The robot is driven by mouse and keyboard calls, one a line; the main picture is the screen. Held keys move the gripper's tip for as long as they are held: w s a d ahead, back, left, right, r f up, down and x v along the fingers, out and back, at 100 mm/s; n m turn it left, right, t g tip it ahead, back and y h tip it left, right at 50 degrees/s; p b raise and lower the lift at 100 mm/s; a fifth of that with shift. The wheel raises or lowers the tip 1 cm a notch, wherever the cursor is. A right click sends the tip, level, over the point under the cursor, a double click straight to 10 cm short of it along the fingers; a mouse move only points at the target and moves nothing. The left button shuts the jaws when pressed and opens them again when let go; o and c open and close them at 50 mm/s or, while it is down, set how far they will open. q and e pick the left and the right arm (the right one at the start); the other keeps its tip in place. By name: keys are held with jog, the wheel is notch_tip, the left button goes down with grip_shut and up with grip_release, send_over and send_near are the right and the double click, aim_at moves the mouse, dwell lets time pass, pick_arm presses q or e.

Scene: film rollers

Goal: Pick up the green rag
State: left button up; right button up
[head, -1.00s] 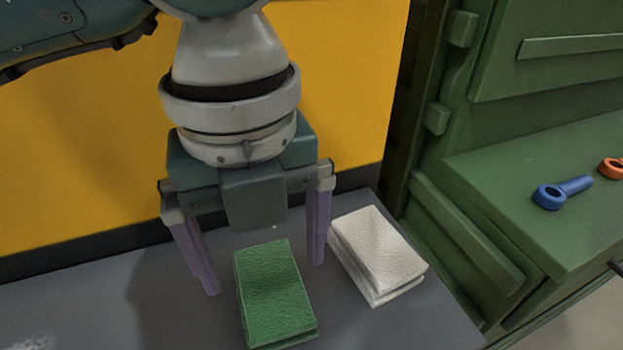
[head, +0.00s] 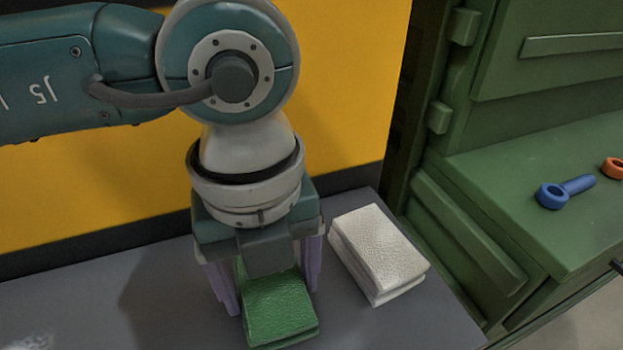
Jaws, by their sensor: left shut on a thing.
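The green rag (head: 281,308) is a folded, textured stack on the grey table, in the lower middle of the head view. My left gripper (head: 268,296) is lowered over it from above, with one purple finger on each side of the rag. It is shut on the rag. The gripper body hides the rag's far end. My right gripper is not in view.
A white folded rag (head: 378,254) lies on the grey table (head: 165,300) just right of my left gripper. A green machine (head: 530,215) stands at the right, with a blue tool (head: 565,191) and an orange tool (head: 614,168) on its ledge. A yellow panel (head: 90,190) stands behind.

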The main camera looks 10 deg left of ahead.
aim_at(270, 283)
pick_arm(q)
jog(key=c, duration=0.4)
jog(key=shift+r, duration=0.1)
notch_tip(270, 283, up, 20)
jog(key=shift+f+p, duration=0.1)
jog(key=shift+p, duration=0.9)
